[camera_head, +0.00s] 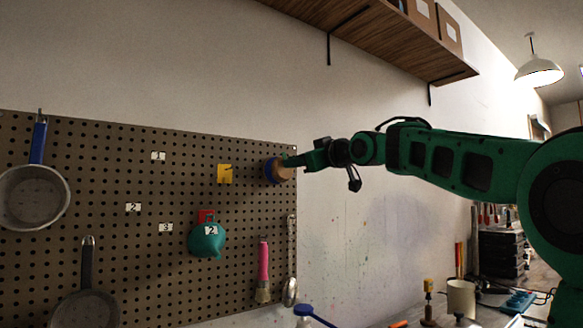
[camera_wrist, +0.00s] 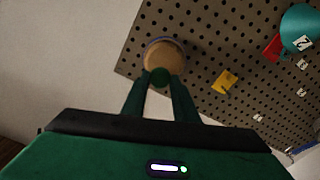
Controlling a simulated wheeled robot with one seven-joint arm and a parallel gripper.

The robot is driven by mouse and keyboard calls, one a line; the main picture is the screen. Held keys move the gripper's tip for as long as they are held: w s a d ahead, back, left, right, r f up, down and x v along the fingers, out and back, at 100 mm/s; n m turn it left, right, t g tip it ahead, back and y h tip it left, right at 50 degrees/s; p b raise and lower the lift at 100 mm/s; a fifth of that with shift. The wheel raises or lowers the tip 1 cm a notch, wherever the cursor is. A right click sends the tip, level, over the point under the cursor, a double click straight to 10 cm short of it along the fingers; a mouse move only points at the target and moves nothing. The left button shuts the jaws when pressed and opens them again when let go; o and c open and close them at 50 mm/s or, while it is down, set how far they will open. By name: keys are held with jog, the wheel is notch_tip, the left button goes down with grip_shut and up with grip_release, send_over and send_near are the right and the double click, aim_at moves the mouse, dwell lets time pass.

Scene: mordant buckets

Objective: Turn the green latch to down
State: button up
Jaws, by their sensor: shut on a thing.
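A round tan disc with a blue rim (camera_head: 271,172) is mounted at the right edge of the pegboard. It also shows in the wrist view (camera_wrist: 163,52), where its rim looks greyish. A small rounded green piece, seemingly the green latch (camera_wrist: 160,77), stands out in front of the disc. My gripper (camera_head: 287,162) reaches it from the right. In the wrist view its two green fingers converge on that piece, and the gripper is shut on it. The fingers cover much of the latch, so I cannot tell which way it points.
The pegboard (camera_head: 110,180) bears a yellow bracket (camera_head: 225,174), a teal vessel (camera_head: 207,242) under a red hook (camera_head: 206,215), a pink-handled brush (camera_head: 263,270), pans and number tags. A wooden shelf (camera_head: 385,35) runs above.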

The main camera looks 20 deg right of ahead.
jog(key=n, duration=1.5)
jog(key=shift+s+a+f+n, duration=0.15)
jog(key=shift+a+f+n, duration=0.15)
jog(key=shift+a, duration=0.1)
jog(key=n, duration=0.4)
jog(key=shift+f, duration=0.1)
jog(key=shift+d, duration=0.15)
jog(key=o, duration=1)
jog(key=shift+d, duration=0.1)
